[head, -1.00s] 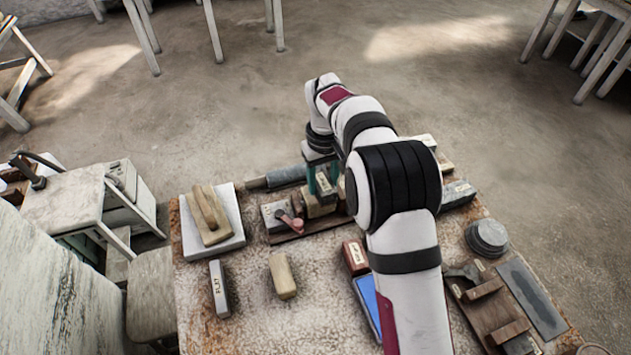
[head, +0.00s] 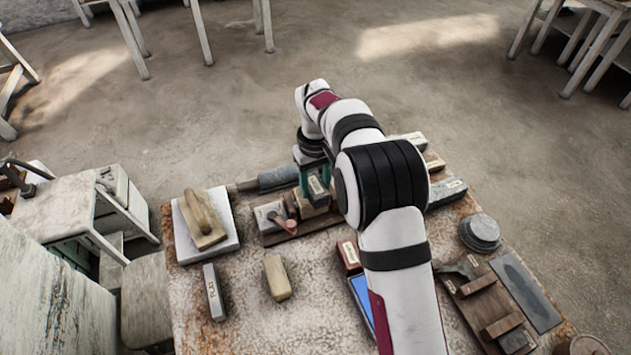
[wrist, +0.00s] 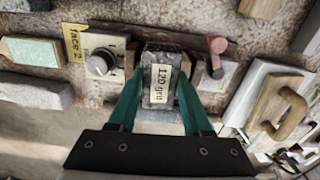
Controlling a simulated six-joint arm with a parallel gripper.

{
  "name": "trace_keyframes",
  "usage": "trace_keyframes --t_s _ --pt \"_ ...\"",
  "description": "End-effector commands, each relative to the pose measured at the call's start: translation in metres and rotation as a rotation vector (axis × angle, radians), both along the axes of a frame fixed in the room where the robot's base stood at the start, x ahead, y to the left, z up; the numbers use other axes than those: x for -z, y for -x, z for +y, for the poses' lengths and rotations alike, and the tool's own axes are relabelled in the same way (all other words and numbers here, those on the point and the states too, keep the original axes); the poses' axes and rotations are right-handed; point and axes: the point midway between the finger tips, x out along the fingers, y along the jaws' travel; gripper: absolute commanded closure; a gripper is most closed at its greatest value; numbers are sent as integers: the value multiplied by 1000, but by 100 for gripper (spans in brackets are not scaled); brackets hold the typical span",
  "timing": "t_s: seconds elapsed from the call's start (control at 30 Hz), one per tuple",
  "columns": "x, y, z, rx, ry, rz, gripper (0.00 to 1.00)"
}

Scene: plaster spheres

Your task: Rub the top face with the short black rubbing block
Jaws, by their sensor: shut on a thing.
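My gripper (head: 312,180) is over the clamp fixture at the far edge of the table. Its green fingers are shut on a short dark grey block (wrist: 160,92) with a paper label reading "120 gri…". The block also shows between the fingers in the head view (head: 317,188). Below it, a tan workpiece (head: 308,207) sits in the clamp fixture (head: 269,214), which has a red handle (head: 284,222). In the wrist view the fixture shows a round knob (wrist: 99,62) and a "face 2" label (wrist: 76,40). The held block hides the workpiece's top there, so I cannot tell whether they touch.
A wooden float (head: 204,220) lies on a pale slab at the left. A grey "FLAT" block (head: 213,292) and a tan block (head: 277,278) lie in front. Labelled blocks (head: 446,191), a round dark weight (head: 480,233) and a wooden rack (head: 487,312) are at the right.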

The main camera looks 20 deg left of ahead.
Motion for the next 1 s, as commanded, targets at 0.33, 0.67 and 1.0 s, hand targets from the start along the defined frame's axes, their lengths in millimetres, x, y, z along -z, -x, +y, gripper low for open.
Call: trace_keyframes --t_s 0.33,0.67,1.0 --pt "1 -8 9 -1 -1 -1 100" --pt "1 -7 8 -1 2 1 100" --pt "2 8 -9 1 2 2 100"
